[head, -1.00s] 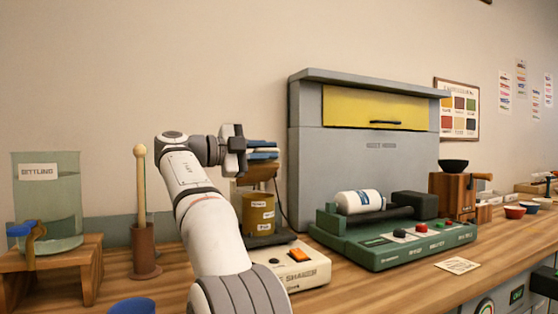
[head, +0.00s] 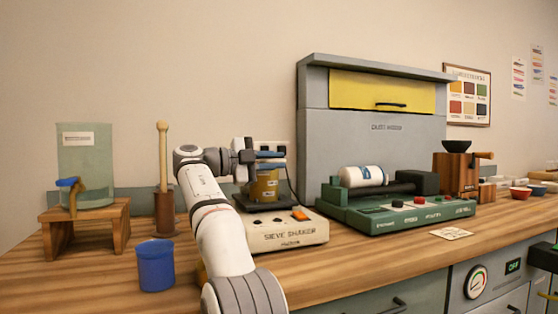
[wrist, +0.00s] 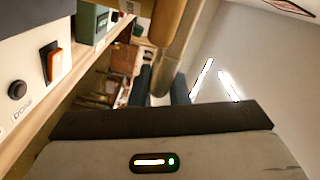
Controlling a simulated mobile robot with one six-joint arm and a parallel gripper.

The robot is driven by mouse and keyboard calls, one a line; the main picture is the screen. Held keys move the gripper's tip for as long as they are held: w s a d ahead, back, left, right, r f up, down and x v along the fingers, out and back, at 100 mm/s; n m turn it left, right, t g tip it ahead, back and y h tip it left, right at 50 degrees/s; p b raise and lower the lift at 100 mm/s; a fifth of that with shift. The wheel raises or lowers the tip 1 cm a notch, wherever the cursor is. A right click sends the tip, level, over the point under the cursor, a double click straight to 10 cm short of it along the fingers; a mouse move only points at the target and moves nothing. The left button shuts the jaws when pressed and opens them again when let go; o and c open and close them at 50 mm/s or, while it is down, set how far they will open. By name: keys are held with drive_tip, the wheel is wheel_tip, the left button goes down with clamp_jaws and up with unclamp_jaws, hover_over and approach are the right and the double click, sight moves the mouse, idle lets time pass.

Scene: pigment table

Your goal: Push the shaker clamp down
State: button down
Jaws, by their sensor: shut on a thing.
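The sieve shaker (head: 285,234) is a cream box with an orange switch and dark knobs on the bench. A brass sieve stack (head: 265,186) stands upright on its dark plate. My gripper (head: 272,159) is at the top of the stack, its blue fingers one above the other. It is shut on the shaker clamp, which the fingers mostly hide in the head view. In the wrist view a brownish bar, the clamp (wrist: 164,70), runs between the dark blue fingertips. I cannot tell whether the clamp touches the stack. The orange switch (wrist: 54,63) also shows there.
A green roller machine (head: 400,213) with a white jar stands close to the right of the shaker. A blue cup (head: 156,265), a pestle in a brown holder (head: 165,213) and a glass tank on a wooden stand (head: 87,217) are left.

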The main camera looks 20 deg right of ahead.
drive_tip(key=shift+w+f, duration=0.15)
drive_tip(key=shift+f, duration=0.05)
drive_tip(key=c, duration=1.6)
unclamp_jaws()
drive_tip(key=shift+w, duration=0.15)
drive_tip(key=shift+o, duration=0.7)
drive_tip(key=shift+d, duration=0.1)
drive_tip(key=a+p, duration=0.2)
drive_tip(key=a, duration=0.5)
drive_tip(key=shift+w+a, duration=0.2)
drive_tip(key=shift+a, duration=0.2)
